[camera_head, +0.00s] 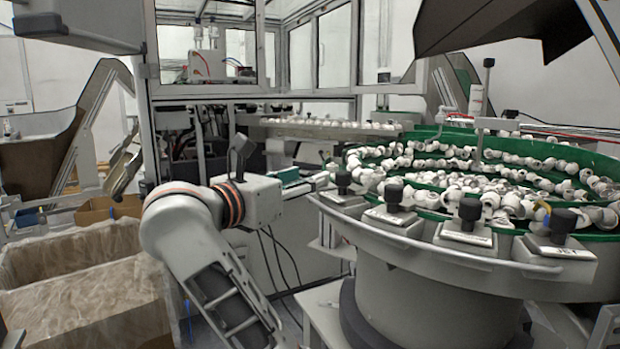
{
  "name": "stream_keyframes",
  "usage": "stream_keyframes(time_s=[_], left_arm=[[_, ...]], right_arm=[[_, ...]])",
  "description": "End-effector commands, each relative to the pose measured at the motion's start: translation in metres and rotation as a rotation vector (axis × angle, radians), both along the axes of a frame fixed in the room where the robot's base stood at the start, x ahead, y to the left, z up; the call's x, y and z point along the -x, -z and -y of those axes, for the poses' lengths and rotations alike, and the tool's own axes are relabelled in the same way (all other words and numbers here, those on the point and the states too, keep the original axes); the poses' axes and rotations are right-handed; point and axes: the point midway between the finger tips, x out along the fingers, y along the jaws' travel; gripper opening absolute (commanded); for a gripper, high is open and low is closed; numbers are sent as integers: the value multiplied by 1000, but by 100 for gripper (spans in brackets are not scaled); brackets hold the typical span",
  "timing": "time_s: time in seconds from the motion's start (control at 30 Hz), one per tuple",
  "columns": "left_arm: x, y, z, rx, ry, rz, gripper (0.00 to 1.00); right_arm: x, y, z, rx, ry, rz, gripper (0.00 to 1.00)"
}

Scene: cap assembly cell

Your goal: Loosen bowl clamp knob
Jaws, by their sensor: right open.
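The feeder bowl (440,257) stands at the right, grey outside with a green inner track. Several black clamp knobs sit on metal clamp plates along its near rim. The leftmost knob (343,181) is closest to my right gripper (318,182). Other knobs stand farther right: one near the middle (393,194), one beyond it (469,212) and one at the far right (562,224). My left gripper is out of view.
White caps fill the bowl's green track (500,180). A glazed machine frame (320,50) stands behind. A large cardboard box (80,265) with a plastic liner is at the lower left. A dark hopper (500,25) hangs at the upper right.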

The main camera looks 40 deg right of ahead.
Motion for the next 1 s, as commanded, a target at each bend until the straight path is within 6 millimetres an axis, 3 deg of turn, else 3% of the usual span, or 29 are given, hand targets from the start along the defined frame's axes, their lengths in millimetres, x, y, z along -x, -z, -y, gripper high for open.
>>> stream_keyframes(time_s=[0.2, 0.57, 0.73, 1.0], left_arm=[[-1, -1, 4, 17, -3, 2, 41], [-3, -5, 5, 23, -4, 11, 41], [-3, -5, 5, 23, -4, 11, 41], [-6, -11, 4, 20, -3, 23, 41]], right_arm=[[-6, 2, 25, 1, 1, -1, 41], [-7, -1, 30, 1, -1, 1, 41], [-7, -1, 30, 1, 0, 1, 2], [-5, -3, 31, -1, -46, 2, 2]])
